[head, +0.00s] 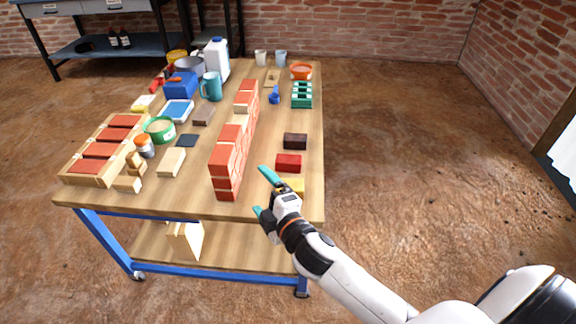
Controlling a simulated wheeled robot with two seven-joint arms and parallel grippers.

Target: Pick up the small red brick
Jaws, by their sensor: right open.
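The small red brick (289,163) lies flat on the right part of the wooden table, to the right of the model brick wall. My right gripper (263,190) is in front of and to the left of the red brick, nearer the table's front edge. Its two teal fingers are spread apart with nothing between them. A yellow block (296,186) is partly hidden behind this gripper. A dark brown brick (295,141) lies just behind the red brick, apart from it. My left gripper is out of view.
The model brick wall (229,161) stands left of my right gripper. Behind are a green rack (302,95), a blue item (274,95) and an orange bowl (302,72). A wooden tray of bricks (74,169) is at the left. Bare tabletop lies around the red brick.

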